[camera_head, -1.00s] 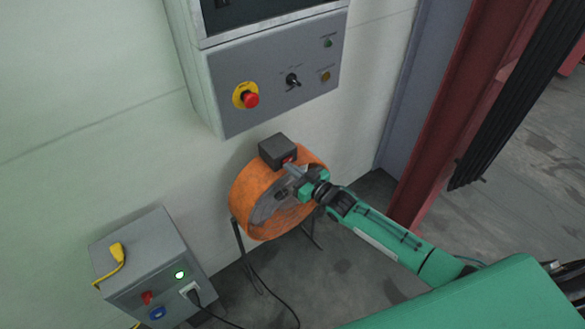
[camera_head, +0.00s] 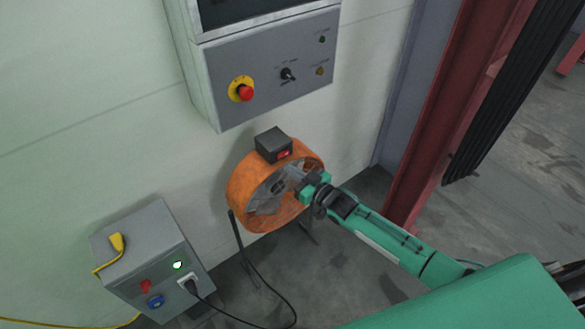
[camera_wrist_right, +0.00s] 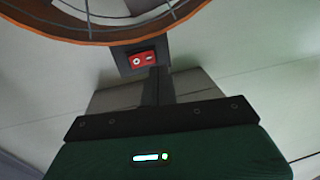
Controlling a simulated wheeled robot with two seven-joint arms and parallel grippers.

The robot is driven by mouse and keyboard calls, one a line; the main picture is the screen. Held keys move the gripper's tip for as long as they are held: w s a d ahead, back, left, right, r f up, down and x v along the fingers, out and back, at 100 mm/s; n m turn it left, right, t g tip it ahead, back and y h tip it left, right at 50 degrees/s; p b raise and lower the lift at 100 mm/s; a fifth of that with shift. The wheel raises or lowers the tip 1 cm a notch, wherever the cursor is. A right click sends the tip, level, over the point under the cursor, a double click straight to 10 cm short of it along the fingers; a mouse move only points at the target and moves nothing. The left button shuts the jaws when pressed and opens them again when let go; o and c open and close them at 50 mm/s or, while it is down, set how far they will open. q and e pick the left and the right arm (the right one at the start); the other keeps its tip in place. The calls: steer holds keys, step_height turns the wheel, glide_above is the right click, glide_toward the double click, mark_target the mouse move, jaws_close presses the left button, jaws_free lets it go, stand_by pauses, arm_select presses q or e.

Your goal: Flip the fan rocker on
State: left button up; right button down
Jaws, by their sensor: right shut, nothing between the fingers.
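The orange drum fan (camera_head: 240,191) stands on thin legs by the wall in the head view. A dark switch box (camera_head: 271,143) sits on its top, with the red fan rocker (camera_head: 284,154) on its front. In the right wrist view the rocker (camera_wrist_right: 143,59) shows white marks; I cannot tell which side is pressed. My right gripper (camera_head: 293,174) is shut and empty, just below the rocker and in front of the fan's face. Its dark fingers (camera_wrist_right: 156,76) end close to the rocker; contact is not clear. My left gripper is out of view.
A grey control panel (camera_head: 255,105) with a red emergency button (camera_head: 245,92) hangs above the fan. A grey power box (camera_head: 140,250) with a plugged-in black cable stands at lower left. A red steel column (camera_head: 450,115) rises to the right.

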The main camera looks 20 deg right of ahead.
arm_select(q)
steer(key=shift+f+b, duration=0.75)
arm_select(e)
steer(key=s+d, duration=0.2)
steer(key=s, duration=0.7)
steer(key=shift+s, duration=0.25)
